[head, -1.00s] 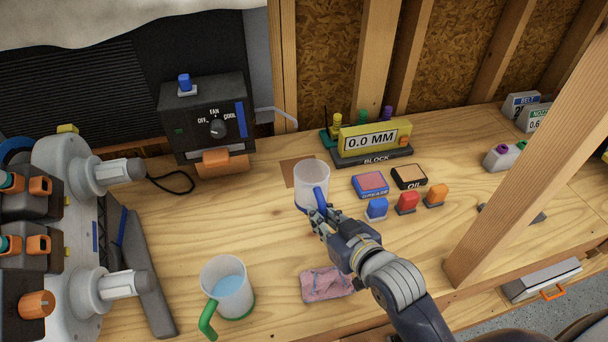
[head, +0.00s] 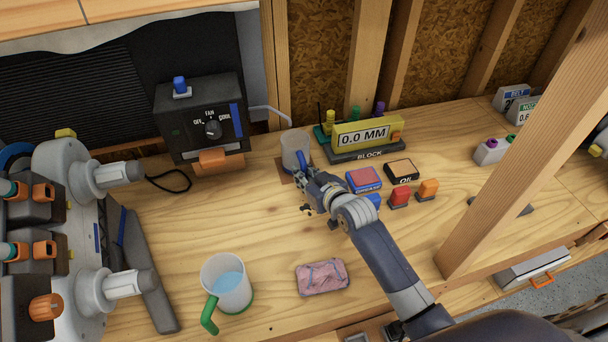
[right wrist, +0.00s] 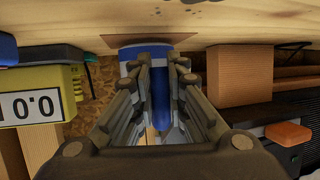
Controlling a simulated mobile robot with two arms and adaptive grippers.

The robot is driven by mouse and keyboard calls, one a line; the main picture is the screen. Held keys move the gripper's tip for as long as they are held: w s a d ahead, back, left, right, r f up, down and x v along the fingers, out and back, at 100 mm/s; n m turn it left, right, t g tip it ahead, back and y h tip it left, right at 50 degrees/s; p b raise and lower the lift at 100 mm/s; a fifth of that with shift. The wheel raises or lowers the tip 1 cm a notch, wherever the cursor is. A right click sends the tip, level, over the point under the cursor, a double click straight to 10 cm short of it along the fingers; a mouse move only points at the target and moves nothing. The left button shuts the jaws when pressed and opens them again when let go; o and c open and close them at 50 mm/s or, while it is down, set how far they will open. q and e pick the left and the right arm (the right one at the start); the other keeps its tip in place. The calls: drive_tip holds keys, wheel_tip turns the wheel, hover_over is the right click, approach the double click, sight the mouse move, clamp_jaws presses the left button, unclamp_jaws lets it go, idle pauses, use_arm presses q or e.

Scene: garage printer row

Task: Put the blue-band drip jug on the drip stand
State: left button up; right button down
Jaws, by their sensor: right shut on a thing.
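The blue-band drip jug (head: 295,147) is a clear cup with a blue handle, at the back of the bench below the thin grey spout. My right gripper (head: 308,182) is shut on its blue handle, which also shows between the fingers in the right wrist view (right wrist: 162,105). The jug looks upright over a brown square patch (head: 281,168); I cannot tell whether its base touches the patch. No separate stand is clearly visible. The fingers hide part of the jug. My left gripper is not in view.
A green-handled jug (head: 228,285) with blue liquid stands at the front left. A black fan-control box (head: 203,120) is left of the held jug, and a yellow gauge block (head: 366,134) is close on its right. A pink cloth (head: 322,277) lies in front. The bench centre-left is clear.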

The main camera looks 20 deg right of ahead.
drive_tip(key=shift+f, duration=0.25)
drive_tip(key=shift+f, duration=0.15)
drive_tip(key=c, duration=1.6)
unclamp_jaws()
drive_tip(key=v, duration=1.2)
drive_tip(key=shift+b, duration=0.4)
